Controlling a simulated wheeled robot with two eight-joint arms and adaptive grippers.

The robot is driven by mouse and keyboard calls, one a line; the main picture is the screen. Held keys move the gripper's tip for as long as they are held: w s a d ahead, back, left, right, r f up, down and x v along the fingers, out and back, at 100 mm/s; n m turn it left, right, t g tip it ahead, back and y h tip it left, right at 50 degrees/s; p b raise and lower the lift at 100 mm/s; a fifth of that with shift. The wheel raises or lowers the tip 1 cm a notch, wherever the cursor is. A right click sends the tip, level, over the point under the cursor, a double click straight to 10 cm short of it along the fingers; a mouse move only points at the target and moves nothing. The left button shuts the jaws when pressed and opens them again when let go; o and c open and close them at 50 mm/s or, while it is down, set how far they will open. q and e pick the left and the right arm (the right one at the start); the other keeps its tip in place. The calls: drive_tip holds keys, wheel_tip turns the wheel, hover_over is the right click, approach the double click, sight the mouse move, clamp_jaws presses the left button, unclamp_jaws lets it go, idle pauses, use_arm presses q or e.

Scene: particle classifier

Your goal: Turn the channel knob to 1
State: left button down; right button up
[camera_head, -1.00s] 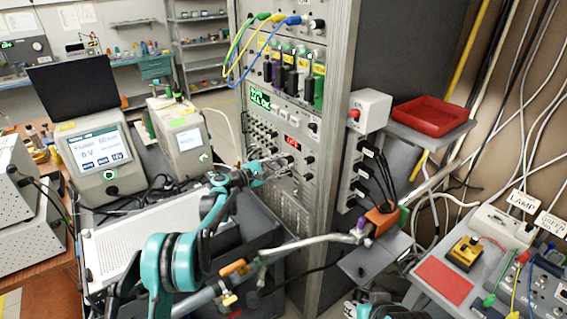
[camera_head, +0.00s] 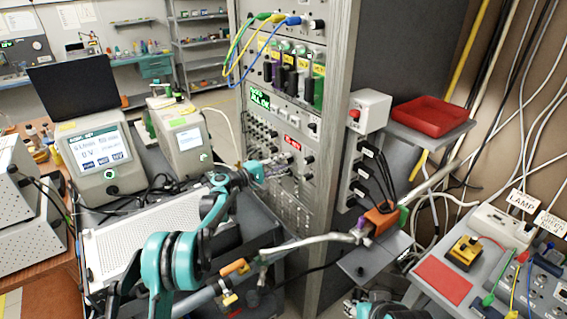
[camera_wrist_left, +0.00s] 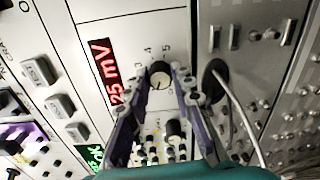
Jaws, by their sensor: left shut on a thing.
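A round black knob with a pale pointer mark (camera_wrist_left: 160,74) sits on the light rack panel in the left wrist view. The digits 3, 4 and 5 show around its upper side; I cannot read the pointer's setting surely. My left gripper (camera_head: 286,164) reaches the rack front in the head view. Its two purple-grey fingers are shut on this knob, one on each side. A red display (camera_wrist_left: 110,72) beside the knob reads about 25 mV. It also shows in the head view (camera_head: 293,144), too small to read. My right gripper is not seen.
Another black knob (camera_wrist_left: 173,130) lies just below the held one. A dark cable plug (camera_wrist_left: 214,72) with a grey cable is close right of the fingers. Coloured cables (camera_head: 250,45) hang above on the rack. A red tray (camera_head: 430,115) sits on a side shelf.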

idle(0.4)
use_arm(q)
drive_tip(key=c, duration=1.3)
unclamp_jaws()
drive_tip(key=v, duration=1.2)
